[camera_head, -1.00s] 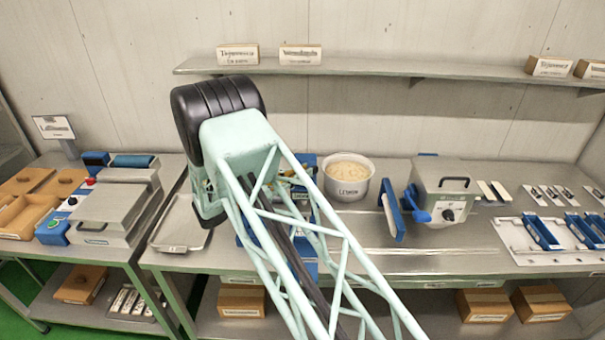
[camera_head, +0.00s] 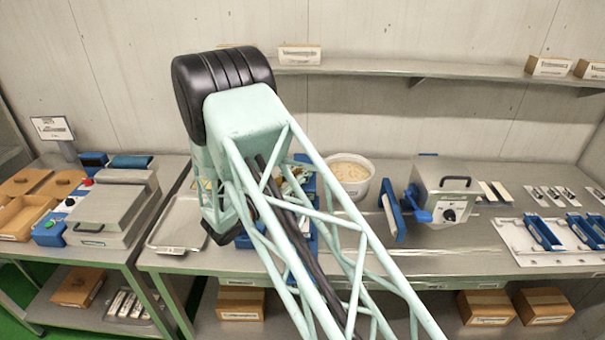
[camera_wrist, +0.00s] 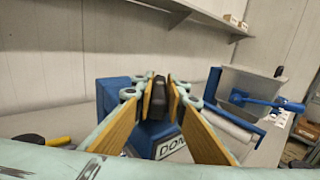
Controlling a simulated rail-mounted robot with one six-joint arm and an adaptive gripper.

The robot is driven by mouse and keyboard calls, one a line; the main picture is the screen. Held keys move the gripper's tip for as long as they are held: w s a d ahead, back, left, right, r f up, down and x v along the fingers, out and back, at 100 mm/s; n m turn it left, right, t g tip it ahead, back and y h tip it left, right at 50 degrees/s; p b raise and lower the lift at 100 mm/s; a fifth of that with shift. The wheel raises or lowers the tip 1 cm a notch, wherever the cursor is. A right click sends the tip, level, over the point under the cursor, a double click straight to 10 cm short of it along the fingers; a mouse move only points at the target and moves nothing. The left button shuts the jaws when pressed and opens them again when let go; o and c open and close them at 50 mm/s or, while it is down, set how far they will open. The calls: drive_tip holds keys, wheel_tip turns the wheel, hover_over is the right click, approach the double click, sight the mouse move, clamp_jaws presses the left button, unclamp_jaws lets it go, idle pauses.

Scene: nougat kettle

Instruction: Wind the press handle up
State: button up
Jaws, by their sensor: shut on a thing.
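The press is a blue machine; in the wrist view its blue body (camera_wrist: 110,92) stands behind the fingers, above a blue base with a white label partly reading "DOM". My gripper (camera_wrist: 162,98) has its two tan-padded fingers closed on the black press handle (camera_wrist: 160,100), which shows as a narrow dark grip between the tips. In the head view my arm covers most of the press, and only blue edges (camera_head: 246,241) show around it. The gripper and handle are hidden there.
A white pot (camera_head: 349,188) of pale mass stands just right of my arm. An empty metal tray (camera_head: 178,226) lies left. A wall shelf (camera_head: 400,68) runs behind. Bench front at middle right is clear.

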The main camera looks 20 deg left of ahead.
drive_tip(key=o, duration=0.8)
drive_tip(key=shift+o, duration=0.2)
drive_tip(key=shift+s+a, duration=0.1)
drive_tip(key=shift+s, duration=0.1)
drive_tip(key=v, duration=1.1)
drive_tip(key=shift+s+a, duration=0.2)
drive_tip(key=shift+s, duration=0.05)
